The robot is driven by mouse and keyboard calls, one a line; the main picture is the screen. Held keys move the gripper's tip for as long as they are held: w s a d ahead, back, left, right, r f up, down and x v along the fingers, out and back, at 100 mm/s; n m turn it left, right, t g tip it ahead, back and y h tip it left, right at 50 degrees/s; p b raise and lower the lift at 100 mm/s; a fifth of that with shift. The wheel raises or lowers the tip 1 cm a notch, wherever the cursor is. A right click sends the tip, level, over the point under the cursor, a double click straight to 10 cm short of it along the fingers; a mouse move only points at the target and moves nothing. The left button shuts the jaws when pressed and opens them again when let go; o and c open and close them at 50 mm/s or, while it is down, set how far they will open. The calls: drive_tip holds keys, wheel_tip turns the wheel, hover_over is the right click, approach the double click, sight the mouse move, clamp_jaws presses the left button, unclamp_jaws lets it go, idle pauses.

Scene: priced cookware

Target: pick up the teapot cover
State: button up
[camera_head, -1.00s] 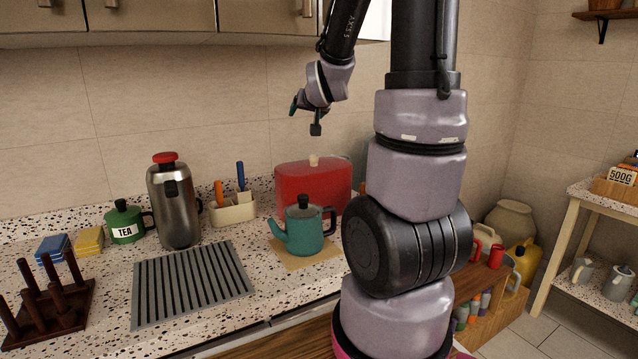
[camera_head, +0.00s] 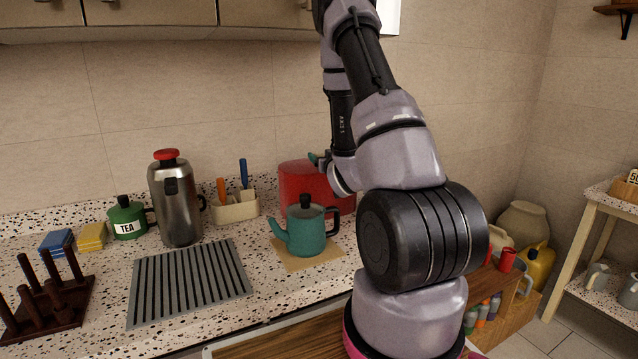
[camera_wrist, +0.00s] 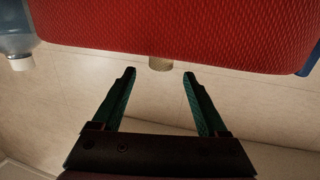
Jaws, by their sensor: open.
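The teapot cover looks to be the red, textured, dome-like thing (camera_head: 297,183) at the back of the counter, behind the teal teapot (camera_head: 306,226). My wrist hides its right part and its knob in the head view. In the wrist view the red cover (camera_wrist: 170,25) fills the top and appears upside down. Its small pale knob (camera_wrist: 160,64) shows at the middle of its edge. My gripper (camera_wrist: 160,73) is open, with a teal finger on each side of the knob in the picture. I cannot tell its exact depth from the knob. One fingertip (camera_head: 315,158) shows against the cover.
A steel flask (camera_head: 176,205), a green tea tin (camera_head: 128,220) and a cream utensil holder (camera_head: 236,208) stand left on the counter. A ribbed grey mat (camera_head: 190,283) lies in front. In the wrist view a bluish bottle (camera_wrist: 15,35) stands beside the cover.

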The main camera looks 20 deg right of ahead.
drive_tip(key=shift+w+d+f, duration=0.1)
drive_tip(key=shift+w+f, duration=0.5)
drive_tip(key=shift+w, duration=0.2)
drive_tip(key=shift+w+d+f, duration=0.1)
drive_tip(key=shift+w+d, duration=0.05)
drive_tip(key=shift+w, duration=0.8)
drive_tip(key=shift+w+d+r, duration=0.1)
drive_tip(key=shift+w+d, duration=0.1)
drive_tip(key=shift+w, duration=0.8)
drive_tip(key=shift+w+d+f, duration=0.1)
drive_tip(key=shift+w+d, duration=0.05)
drive_tip(key=shift+w, duration=0.8)
clamp_jaws()
